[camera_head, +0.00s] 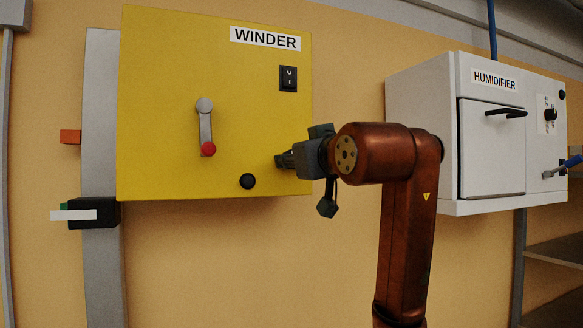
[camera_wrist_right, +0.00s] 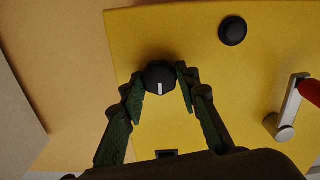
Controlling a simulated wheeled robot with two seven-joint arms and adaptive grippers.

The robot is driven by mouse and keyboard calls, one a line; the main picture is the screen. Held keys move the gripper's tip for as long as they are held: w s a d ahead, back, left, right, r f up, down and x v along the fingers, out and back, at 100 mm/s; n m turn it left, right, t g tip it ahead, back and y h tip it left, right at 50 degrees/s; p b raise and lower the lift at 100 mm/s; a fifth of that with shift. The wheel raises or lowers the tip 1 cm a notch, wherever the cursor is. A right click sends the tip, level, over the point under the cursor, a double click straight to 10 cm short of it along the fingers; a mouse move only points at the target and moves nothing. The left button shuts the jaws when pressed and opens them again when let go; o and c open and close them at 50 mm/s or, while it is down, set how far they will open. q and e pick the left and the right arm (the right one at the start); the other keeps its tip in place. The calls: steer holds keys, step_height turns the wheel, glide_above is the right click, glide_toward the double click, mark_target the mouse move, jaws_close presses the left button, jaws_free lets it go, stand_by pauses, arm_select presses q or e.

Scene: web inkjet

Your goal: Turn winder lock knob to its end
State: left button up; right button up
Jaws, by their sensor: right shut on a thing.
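The yellow winder box (camera_head: 160,120) hangs on the wall at the left of the head view. My right gripper (camera_head: 284,160) reaches its lower right front. In the right wrist view, a black knob with a white pointer mark (camera_wrist_right: 160,78) sits between the two green fingers of my right gripper (camera_wrist_right: 161,74). The fingers are shut on its sides. The mark runs nearly straight up and down in that picture. In the head view the knob is mostly hidden by the gripper. My left gripper is out of view.
The winder also has a round black button (camera_head: 247,181), a crank lever with a red end (camera_head: 208,149) and a rocker switch (camera_head: 288,78). A white humidifier cabinet (camera_head: 423,140) stands right of my right arm. Bare wall lies between the boxes.

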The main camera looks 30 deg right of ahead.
steer(key=shift+f, duration=0.1)
steer(key=o, duration=1.2)
steer(key=shift+a, duration=0.1)
steer(key=shift+c, duration=0.2)
steer(key=v, duration=1.2)
steer(key=shift+r, duration=0.25)
